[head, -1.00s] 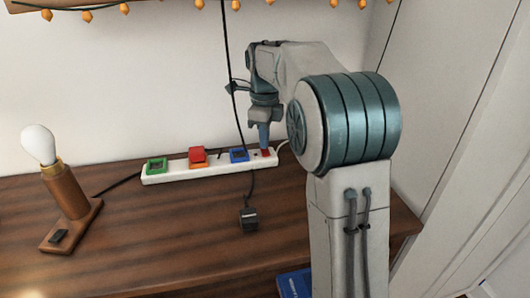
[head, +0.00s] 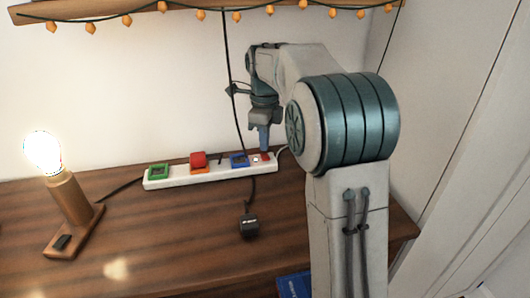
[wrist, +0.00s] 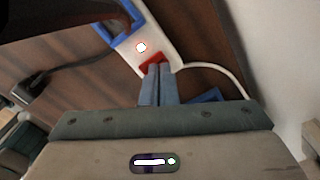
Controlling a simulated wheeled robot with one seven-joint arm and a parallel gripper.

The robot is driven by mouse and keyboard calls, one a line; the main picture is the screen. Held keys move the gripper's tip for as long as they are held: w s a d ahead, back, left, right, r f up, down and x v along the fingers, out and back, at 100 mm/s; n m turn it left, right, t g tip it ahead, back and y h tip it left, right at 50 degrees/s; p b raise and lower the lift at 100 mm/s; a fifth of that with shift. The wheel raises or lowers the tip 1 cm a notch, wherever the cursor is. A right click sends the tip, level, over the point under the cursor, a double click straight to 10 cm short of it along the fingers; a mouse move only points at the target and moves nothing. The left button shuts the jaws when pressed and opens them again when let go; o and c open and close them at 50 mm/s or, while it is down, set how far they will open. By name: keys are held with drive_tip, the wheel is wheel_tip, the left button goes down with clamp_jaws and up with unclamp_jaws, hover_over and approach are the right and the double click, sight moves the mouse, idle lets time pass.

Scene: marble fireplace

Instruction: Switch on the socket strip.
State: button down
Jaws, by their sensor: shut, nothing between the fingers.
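The white socket strip (head: 215,177) lies along the back of the wooden desk, near the wall. It has green, orange-red and blue sockets, and a red switch (head: 265,156) at its right end. A small light beside the switch glows white with a red rim in the wrist view (wrist: 141,47). My gripper (head: 264,148) is shut and empty, pointing down at the switch. In the wrist view its fingertips (wrist: 159,68) are at the red switch (wrist: 151,60) and partly cover it; I cannot tell whether they touch. The bulb lamp (head: 43,153) on the left is lit.
A loose black plug (head: 249,226) on a cord lies on the desk (head: 170,235) in front of the strip. A string of orange lights (head: 208,16) hangs from the shelf above. A blue object (head: 294,285) is low at the front.

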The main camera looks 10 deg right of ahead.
sight(264, 155)
drive_tip(key=shift+r+p, duration=2.35)
drive_tip(key=shift+r, duration=0.25)
drive_tip(key=shift+f, duration=0.1)
